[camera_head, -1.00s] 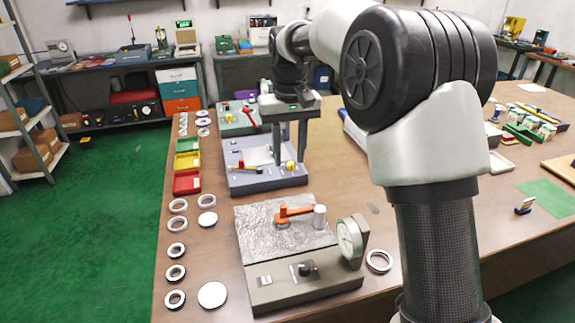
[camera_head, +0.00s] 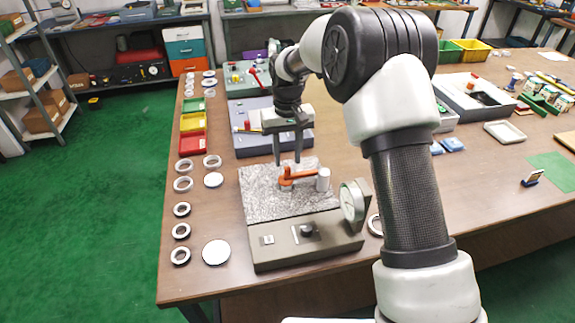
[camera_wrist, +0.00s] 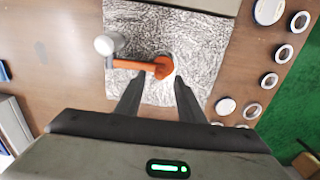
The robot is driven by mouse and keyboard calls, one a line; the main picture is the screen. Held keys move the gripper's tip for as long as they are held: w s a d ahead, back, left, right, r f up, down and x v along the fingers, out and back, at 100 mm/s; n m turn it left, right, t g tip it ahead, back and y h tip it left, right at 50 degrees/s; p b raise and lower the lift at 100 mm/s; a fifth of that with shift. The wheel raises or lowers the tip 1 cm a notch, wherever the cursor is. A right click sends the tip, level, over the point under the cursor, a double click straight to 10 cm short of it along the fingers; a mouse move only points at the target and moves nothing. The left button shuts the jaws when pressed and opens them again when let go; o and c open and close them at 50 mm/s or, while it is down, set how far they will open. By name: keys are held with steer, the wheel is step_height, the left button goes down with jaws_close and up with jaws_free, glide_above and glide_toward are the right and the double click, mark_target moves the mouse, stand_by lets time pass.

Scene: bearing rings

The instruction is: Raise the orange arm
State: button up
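The orange arm (camera_head: 298,175) lies low and level over the grey speckled plate (camera_head: 262,200) of a measuring fixture. One end is at an orange hub, and the other reaches a pale grey cylindrical post (camera_head: 323,180). The orange arm also shows in the wrist view (camera_wrist: 135,65), with the white-topped post (camera_wrist: 108,44) at its left end. My gripper (camera_head: 287,163) points down just behind and above the hub end. Its fingers (camera_wrist: 155,92) are apart with nothing between them, and the hub lies just beyond their tips.
A round dial gauge (camera_head: 352,202) stands at the fixture's right. Several bearing rings (camera_head: 181,209) line the table's left edge. Red, yellow and green bins (camera_head: 192,144) and another fixture (camera_head: 250,143) stand behind.

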mark_target(288, 167)
steer(key=shift+f, duration=1.7)
jaws_close()
